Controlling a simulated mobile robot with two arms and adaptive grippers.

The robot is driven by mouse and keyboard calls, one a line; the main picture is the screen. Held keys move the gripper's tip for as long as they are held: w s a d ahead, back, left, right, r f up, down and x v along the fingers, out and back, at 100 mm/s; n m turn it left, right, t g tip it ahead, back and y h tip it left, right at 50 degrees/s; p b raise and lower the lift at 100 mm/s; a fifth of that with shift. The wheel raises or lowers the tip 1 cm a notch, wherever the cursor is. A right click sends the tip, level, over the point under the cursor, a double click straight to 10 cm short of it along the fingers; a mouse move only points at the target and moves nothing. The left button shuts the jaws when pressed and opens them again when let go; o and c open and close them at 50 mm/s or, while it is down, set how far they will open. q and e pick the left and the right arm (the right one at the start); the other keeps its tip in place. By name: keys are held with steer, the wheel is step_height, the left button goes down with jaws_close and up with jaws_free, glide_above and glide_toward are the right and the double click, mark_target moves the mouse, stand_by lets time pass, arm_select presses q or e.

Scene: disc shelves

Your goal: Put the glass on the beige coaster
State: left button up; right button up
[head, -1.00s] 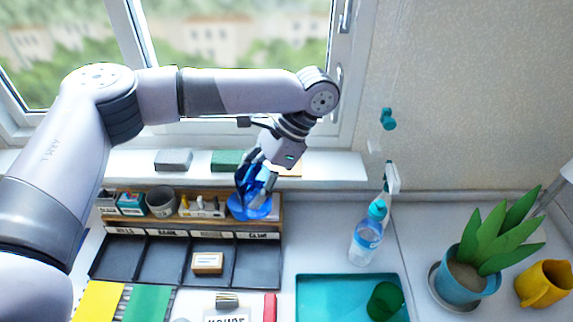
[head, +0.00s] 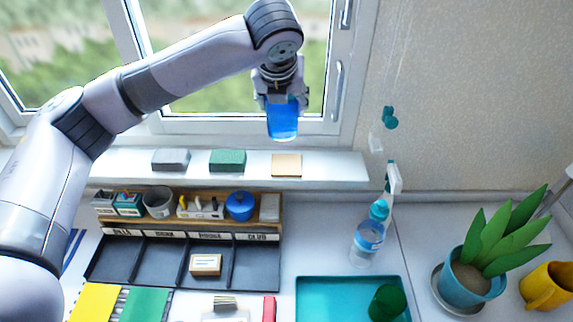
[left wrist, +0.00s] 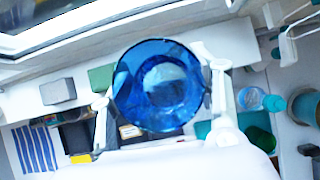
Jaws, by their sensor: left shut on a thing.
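My left gripper (head: 281,100) is shut on a blue glass (head: 284,122) and holds it in the air in front of the window, above the sill. In the left wrist view the glass (left wrist: 158,86) sits between the two fingers, and I look at its round end. The beige coaster (head: 287,165) lies on the window sill at the right of a row, below the glass and apart from it. In the left wrist view the beige coaster is not clearly seen and may be behind the glass. My right gripper is not in view.
A green coaster (head: 228,160) and a grey coaster (head: 171,160) lie on the sill (head: 335,168). Below stands a wooden organizer with a blue pot (head: 240,206). A bottle (head: 368,240), a teal tray (head: 330,282) and a plant (head: 490,240) stand on the right.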

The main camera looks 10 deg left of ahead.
arm_select(q)
steer(key=w+r+m+h, duration=0.4)
steer(key=m, duration=0.3)
steer(key=m+g+p, duration=0.1)
steer(key=m+p, duration=0.1)
steer(key=p, duration=0.1)
glide_above(287, 164)
steer(key=shift+h, duration=0.3)
step_height(287, 164, down, 18)
steer(key=shift+f, duration=0.2)
steer(key=o, duration=1.5)
steer(key=b+v, duration=0.2)
steer(key=v, duration=1)
